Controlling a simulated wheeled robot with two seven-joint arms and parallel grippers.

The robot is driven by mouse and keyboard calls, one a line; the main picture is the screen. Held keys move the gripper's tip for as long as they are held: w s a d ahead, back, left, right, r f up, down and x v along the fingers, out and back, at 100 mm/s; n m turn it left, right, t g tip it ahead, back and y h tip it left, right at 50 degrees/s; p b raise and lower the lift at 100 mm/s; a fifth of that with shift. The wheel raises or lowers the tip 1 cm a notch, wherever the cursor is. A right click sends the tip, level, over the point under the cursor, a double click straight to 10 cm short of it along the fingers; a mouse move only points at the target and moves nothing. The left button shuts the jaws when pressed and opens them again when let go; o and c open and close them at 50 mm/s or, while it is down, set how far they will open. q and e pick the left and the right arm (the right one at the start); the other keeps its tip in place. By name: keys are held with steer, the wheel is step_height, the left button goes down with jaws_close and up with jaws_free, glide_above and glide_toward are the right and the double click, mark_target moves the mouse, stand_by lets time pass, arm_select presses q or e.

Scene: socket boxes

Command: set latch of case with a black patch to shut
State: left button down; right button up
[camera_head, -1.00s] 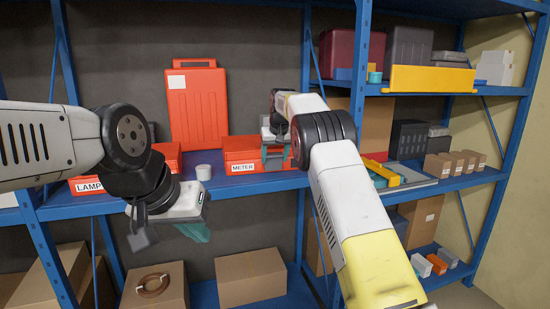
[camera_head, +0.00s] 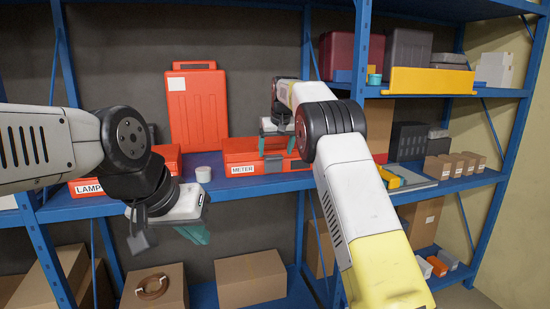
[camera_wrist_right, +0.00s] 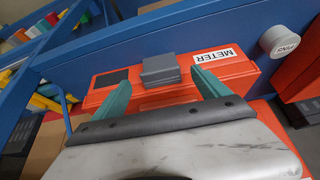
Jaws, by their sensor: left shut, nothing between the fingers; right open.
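The red METER case (camera_head: 242,158) lies on the middle shelf. In the right wrist view the METER case (camera_wrist_right: 220,68) has a black patch (camera_wrist_right: 112,78) beside a grey latch (camera_wrist_right: 160,72) on its front. The latch stands out as a block; I cannot tell its exact position. My right gripper (camera_head: 277,146) is over this case, its teal fingers apart, one on each side of the latch in the right wrist view (camera_wrist_right: 160,80), with nothing held. My left gripper (camera_head: 197,233) is shut and empty, in front of the shelf's edge at the left.
A red LAMP case (camera_head: 168,158) lies at the left, partly behind my left arm. A small pale canister (camera_head: 203,174) stands between the cases. A tall red case (camera_head: 197,108) stands behind. A blue upright (camera_head: 358,60) is near my right arm.

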steer(key=shift+v, duration=1.45)
steer(key=shift+d, duration=0.1)
steer(key=s+d+r+m+y, duration=0.1)
steer(key=s+d+r, duration=0.4)
steer(key=s, duration=0.4)
steer(key=s+d+r+m, duration=0.1)
steer(key=s+d+r, duration=0.1)
steer(key=s+d, duration=0.65)
steer(key=s+f, duration=0.3)
steer(key=s, duration=0.7)
steer(key=s+f, duration=0.4)
steer(key=s, duration=0.6)
steer(key=s+f+t, duration=0.1)
steer(key=s+f, duration=0.2)
steer(key=s, duration=0.7)
steer(key=shift+s+d+f, duration=0.2)
steer(key=shift+d+f, duration=0.15)
